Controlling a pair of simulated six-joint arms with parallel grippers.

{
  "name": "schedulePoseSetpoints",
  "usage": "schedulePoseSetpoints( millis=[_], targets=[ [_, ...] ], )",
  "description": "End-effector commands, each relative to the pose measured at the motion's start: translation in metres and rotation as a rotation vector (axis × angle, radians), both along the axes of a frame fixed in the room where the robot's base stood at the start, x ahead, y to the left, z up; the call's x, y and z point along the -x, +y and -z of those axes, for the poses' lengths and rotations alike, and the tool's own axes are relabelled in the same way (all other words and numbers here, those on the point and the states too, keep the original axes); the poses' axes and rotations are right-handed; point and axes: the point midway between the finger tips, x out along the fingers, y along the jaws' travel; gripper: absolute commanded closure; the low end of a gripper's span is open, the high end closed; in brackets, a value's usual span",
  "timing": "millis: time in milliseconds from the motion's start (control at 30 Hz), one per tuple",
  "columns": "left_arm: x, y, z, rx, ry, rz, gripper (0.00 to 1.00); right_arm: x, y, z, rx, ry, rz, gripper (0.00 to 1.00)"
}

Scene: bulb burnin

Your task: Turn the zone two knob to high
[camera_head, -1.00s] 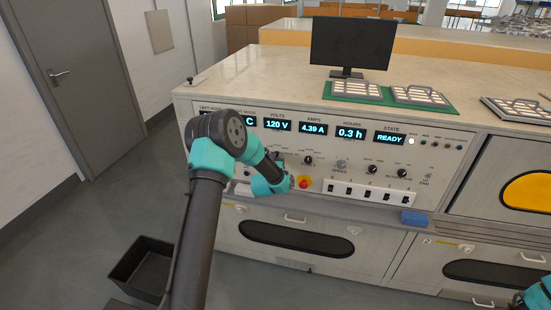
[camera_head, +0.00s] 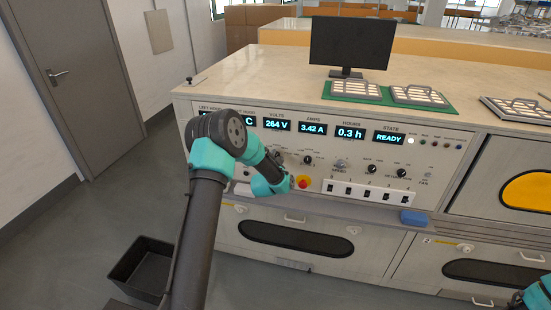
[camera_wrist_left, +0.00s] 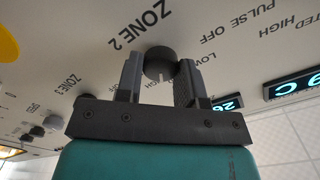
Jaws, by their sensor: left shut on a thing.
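The zone two knob (camera_wrist_left: 158,62) is a dark round knob below the "ZONE 2" print in the left wrist view. A small notch shows on its edge. My left gripper (camera_wrist_left: 160,82) is shut on it, one finger on each side. In the head view my left arm's teal wrist (camera_head: 268,180) reaches the control panel and hides the knob and the fingers. "LOW", "PULSE OFF" and a partly cut "HIGH" are printed nearby. The voltage display (camera_head: 277,125) reads 264 V and the amps display (camera_head: 312,128) 3.42 A.
A red button (camera_head: 303,183) sits right beside my left wrist. A monitor (camera_head: 351,43) and green mat (camera_head: 437,105) stand on top. My right arm's teal part (camera_head: 537,298) shows at bottom right.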

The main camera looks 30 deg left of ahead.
Motion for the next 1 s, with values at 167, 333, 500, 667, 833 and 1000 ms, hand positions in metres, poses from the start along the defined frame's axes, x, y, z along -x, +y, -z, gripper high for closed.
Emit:
schedulePoseSetpoints(
  millis=[167, 333, 500, 667, 833, 1000],
  targets=[
    [0.0, -0.0004, 0.0004, -0.092, 0.027, 0.0, 0.88, 0.0, 0.0, 0.0, 0.0, 0.0, 0.0, 0.63],
    [0.0, -0.0005, 0.0005, -0.142, 0.041, 0.0, 0.88, 0.0, 0.0, 0.0, 0.0, 0.0, 0.0, 0.63],
    [0.0, -0.0006, 0.0006, -0.159, 0.046, 0.0, 0.88, 0.0, 0.0, 0.0, 0.0, 0.0, 0.0, 0.63],
    [0.0001, -0.0005, 0.0006, -0.159, 0.047, 0.001, 0.88, 0.0, 0.0, 0.0, 0.0, 0.0, 0.0, 0.63],
    [0.0001, -0.0005, 0.0006, -0.158, 0.047, 0.001, 0.62, 0.0, 0.0, 0.0, 0.0, 0.0, 0.0, 0.63],
    [0.0, -0.0004, 0.0006, -0.158, 0.047, 0.001, 0.46, 0.0, 0.0, 0.0, 0.0, 0.0, 0.0, 0.63]
  ],
)
